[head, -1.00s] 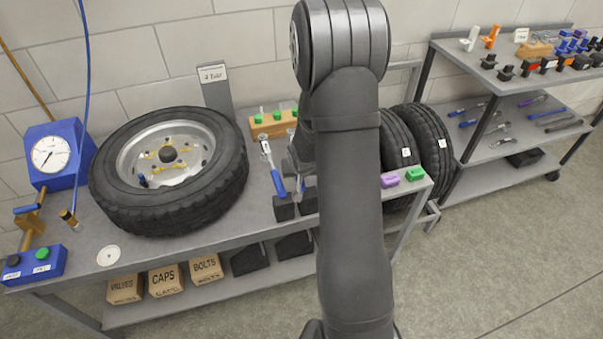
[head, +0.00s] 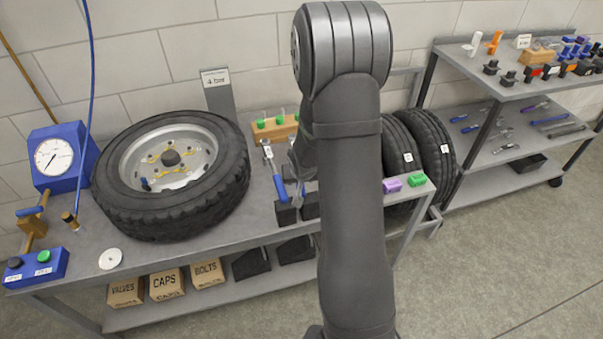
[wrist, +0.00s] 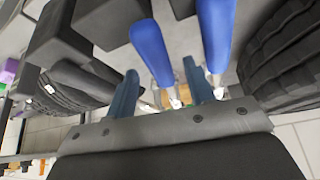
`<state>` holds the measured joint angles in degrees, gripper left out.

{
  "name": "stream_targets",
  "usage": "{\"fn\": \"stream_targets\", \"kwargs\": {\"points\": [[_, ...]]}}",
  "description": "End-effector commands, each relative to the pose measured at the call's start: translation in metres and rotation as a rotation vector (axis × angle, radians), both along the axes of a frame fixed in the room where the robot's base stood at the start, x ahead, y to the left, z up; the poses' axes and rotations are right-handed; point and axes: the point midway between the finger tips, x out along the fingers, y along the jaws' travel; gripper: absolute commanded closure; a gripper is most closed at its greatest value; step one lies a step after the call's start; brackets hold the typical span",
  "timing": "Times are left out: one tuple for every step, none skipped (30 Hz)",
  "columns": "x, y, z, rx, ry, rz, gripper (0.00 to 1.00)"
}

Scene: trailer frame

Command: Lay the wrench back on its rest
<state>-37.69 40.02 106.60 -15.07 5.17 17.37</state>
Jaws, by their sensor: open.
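Two wrenches with blue handles show in the wrist view. One handle (wrist: 150,48) lies between my gripper's two fingers (wrist: 160,68), and the other handle (wrist: 216,32) is outside the right finger. My gripper is open, with a finger on each side of the first handle; I cannot tell whether they touch it. In the head view one blue-handled wrench (head: 278,182) lies by the dark rest blocks (head: 286,214), right of the wheel. My arm hides most of my gripper and the other wrench there. Dark blocks (wrist: 62,38) also show at upper left in the wrist view.
A large tyred wheel (head: 238,185) lies on the bench to the left, close to the wrenches. A wooden block with green pegs (head: 268,131) stands behind. Purple (head: 392,186) and green (head: 417,180) pieces lie at the bench's right end. Two tyres (head: 437,150) stand beyond.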

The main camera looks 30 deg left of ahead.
Motion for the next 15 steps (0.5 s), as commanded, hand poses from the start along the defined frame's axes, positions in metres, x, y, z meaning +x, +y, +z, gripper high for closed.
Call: {"fn": "stream_targets", "kwargs": {"points": [[-0.001, -0.001, 0.004, 0.001, -0.001, 0.0, 0.51], [-0.002, -0.002, 0.007, 0.001, -0.002, 0.0, 0.51], [-0.004, -0.003, 0.011, 0.002, -0.001, -0.001, 0.51], [-0.006, -0.004, 0.014, 0.002, -0.001, -0.001, 0.51], [-0.007, -0.005, 0.018, 0.002, -0.002, -0.001, 0.51], [-0.009, -0.006, 0.024, 0.004, -0.003, 0.0, 0.51], [-0.011, -0.008, 0.028, 0.004, -0.004, 0.0, 0.51], [-0.013, -0.009, 0.033, 0.003, -0.004, -0.001, 0.51], [-0.016, -0.011, 0.038, 0.003, -0.003, -0.001, 0.51], [-0.018, -0.012, 0.043, 0.003, -0.005, 0.0, 0.51], [-0.019, -0.013, 0.047, 0.004, -0.004, 0.0, 0.51], [-0.022, -0.015, 0.053, 0.004, -0.003, 0.0, 0.51], [-0.024, -0.017, 0.057, 0.004, -0.003, 0.0, 0.51], [-0.026, -0.018, 0.061, 0.004, -0.004, 0.0, 0.51], [-0.028, -0.019, 0.067, 0.004, -0.004, 0.0, 0.51]]}}
